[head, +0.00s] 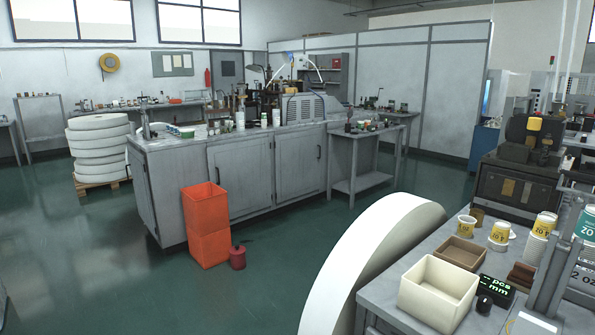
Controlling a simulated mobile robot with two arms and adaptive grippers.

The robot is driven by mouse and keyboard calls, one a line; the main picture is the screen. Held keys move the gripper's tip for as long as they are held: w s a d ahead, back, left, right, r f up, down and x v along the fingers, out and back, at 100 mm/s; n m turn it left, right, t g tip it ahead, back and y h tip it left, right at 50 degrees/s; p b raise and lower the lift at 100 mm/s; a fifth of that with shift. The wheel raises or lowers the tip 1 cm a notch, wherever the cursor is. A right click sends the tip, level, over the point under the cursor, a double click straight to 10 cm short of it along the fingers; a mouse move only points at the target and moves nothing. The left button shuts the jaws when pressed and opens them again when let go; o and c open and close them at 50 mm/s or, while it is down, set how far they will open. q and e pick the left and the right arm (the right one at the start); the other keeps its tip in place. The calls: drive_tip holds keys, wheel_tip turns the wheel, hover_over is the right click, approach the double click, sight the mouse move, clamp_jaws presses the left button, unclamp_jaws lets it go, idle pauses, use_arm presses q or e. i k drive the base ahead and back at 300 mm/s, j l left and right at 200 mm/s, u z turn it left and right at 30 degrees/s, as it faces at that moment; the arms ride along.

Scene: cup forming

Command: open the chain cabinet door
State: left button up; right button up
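A long grey cabinet (170,190) stands across the floor ahead, with a worktop full of parts. Its front has two flat doors: a left door (240,180) and a right door (298,168). Both look shut. A dark upright handle shows near the right edge of each. I see no label or chain, so I cannot tell which door is the chain cabinet's. Neither of my grippers is in view.
A large white roll (350,262) and a bench with a cream box (437,292) and cups fill the near right. Green floor (130,280) at front left is clear.

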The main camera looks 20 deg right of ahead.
sight(298, 154)
drive_tip(key=i+j+u, duration=0.3)
drive_tip(key=j, duration=0.35)
drive_tip(key=i+j+u, duration=0.25)
drive_tip(key=i+j, duration=0.4)
drive_tip(key=i, duration=0.25)
drive_tip(key=i+j, duration=0.2)
drive_tip(key=i, duration=0.25)
drive_tip(key=i+j+z, duration=0.1)
drive_tip(key=i, duration=0.3)
drive_tip(key=i+j, duration=0.25)
drive_tip(key=i, duration=0.2)
drive_tip(key=i+l+z, duration=0.25)
drive_tip(key=z, duration=0.15)
drive_tip(key=i+l+z, duration=0.1)
drive_tip(key=i+z, duration=0.75)
drive_tip(key=i+j+z, duration=0.1)
drive_tip(key=i+z, duration=0.35)
drive_tip(key=i+j+z, duration=0.2)
drive_tip(key=z, duration=0.2)
drive_tip(key=i+l, duration=0.15)
drive_tip(key=i, duration=0.85)
drive_tip(key=i+l, duration=0.1)
drive_tip(key=i, duration=0.85)
drive_tip(key=i+z, duration=0.1)
drive_tip(key=i, duration=0.65)
drive_tip(key=i+z, duration=0.1)
drive_tip(key=i, duration=0.7)
drive_tip(key=i+j+z, duration=0.1)
drive_tip(key=i, duration=0.65)
